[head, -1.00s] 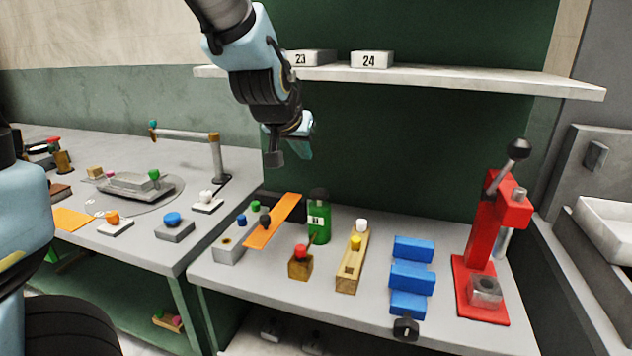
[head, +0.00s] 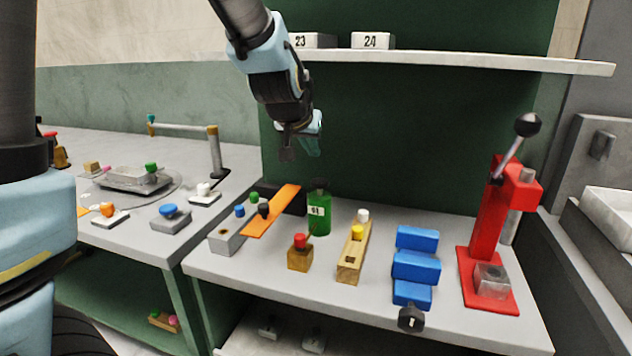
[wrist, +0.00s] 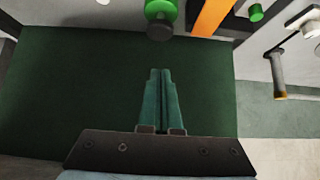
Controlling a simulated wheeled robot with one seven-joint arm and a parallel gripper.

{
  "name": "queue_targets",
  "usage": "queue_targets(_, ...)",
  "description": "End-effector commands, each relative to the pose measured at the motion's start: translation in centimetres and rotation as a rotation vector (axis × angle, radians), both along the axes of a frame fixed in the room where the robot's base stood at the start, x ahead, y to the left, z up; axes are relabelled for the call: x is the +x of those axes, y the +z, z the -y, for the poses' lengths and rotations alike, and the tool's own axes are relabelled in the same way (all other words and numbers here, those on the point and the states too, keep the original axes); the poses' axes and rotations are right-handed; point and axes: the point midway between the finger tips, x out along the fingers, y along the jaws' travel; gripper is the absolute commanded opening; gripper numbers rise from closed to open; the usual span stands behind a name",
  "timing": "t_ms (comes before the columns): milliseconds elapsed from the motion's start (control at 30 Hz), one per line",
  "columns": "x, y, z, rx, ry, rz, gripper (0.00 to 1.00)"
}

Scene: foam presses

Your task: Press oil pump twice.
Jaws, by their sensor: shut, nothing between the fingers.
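The oil pump appears to be the green bottle (head: 319,222) with a dark top and a white label, upright at the back of the right bench. In the wrist view the green bottle (wrist: 160,8) is at the top edge, with its dark round cap (wrist: 160,29) towards me. My gripper (head: 313,147) is above the bottle in the head view, apart from it. Its teal fingers (wrist: 160,75) are together and empty in the wrist view, pointing towards the cap with a gap between.
An orange strip (head: 271,212) and grey block (head: 226,238) lie left of the bottle. A wooden block (head: 350,268), blue blocks (head: 416,266) and a red press (head: 487,235) stand to the right. A shelf (head: 450,59) overhangs the bench.

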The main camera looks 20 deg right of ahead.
Motion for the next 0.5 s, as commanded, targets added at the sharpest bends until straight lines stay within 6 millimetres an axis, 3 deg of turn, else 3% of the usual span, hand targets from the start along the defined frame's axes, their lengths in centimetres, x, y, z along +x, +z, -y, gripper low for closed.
queue_targets(200,2.2,-2.8,1.7,0.002,0.005,-0.005,0.00)
queue_targets(500,2.1,-6.3,1.9,0.001,0.001,-0.003,0.00)
